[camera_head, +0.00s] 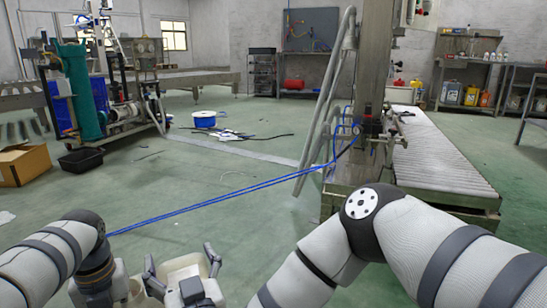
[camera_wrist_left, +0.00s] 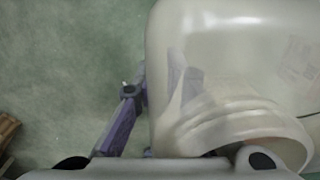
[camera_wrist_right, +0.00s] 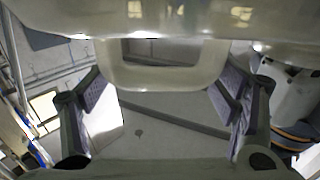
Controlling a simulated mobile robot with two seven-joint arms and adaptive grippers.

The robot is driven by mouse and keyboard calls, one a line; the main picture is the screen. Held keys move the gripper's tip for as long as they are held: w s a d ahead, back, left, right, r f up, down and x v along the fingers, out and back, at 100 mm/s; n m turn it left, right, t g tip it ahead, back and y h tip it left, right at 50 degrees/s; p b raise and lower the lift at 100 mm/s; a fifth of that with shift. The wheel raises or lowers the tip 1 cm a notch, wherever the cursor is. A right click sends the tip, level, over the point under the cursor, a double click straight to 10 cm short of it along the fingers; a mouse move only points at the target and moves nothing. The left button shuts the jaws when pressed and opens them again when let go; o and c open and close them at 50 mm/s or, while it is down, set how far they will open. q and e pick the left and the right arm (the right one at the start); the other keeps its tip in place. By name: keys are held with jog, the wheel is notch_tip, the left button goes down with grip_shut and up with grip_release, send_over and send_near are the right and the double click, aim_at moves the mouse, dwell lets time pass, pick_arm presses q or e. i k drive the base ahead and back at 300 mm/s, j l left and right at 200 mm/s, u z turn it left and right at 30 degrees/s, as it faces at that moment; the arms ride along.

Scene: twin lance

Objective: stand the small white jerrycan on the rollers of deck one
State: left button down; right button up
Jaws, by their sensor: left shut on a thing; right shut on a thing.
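The small white jerrycan (camera_head: 183,267) is low in the head view, in front of me, partly hidden by my grippers. My right gripper (camera_head: 181,256) has a finger on each side of it. In the right wrist view its pale body and handle (camera_wrist_right: 165,78) lie at the top, between the fingers. My left gripper (camera_wrist_left: 140,112) is shut on it too; its pale body (camera_wrist_left: 230,60) fills the right of the left wrist view. The jerrycan is held above the floor. A roller deck (camera_head: 445,155) is at right, its rollers bare; no deck number is readable.
A steel post (camera_head: 374,60) with a tubular rail (camera_head: 322,115) stands at the deck's near left end. Two blue lines (camera_head: 220,203) run low across the front. A black tray (camera_head: 80,160) and cardboard box (camera_head: 22,165) lie left.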

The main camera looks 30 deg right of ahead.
aim_at(425, 175)
jog(key=i+l+z, duration=0.1)
jog(key=l+z, duration=0.3)
jog(key=i+l+z, duration=0.2)
jog(key=l+z, duration=0.15)
jog(key=i+l+z, duration=0.2)
jog(key=l+z, duration=0.2)
jog(key=i+l+z, duration=0.2)
jog(key=z, duration=0.2)
jog(key=i, duration=0.05)
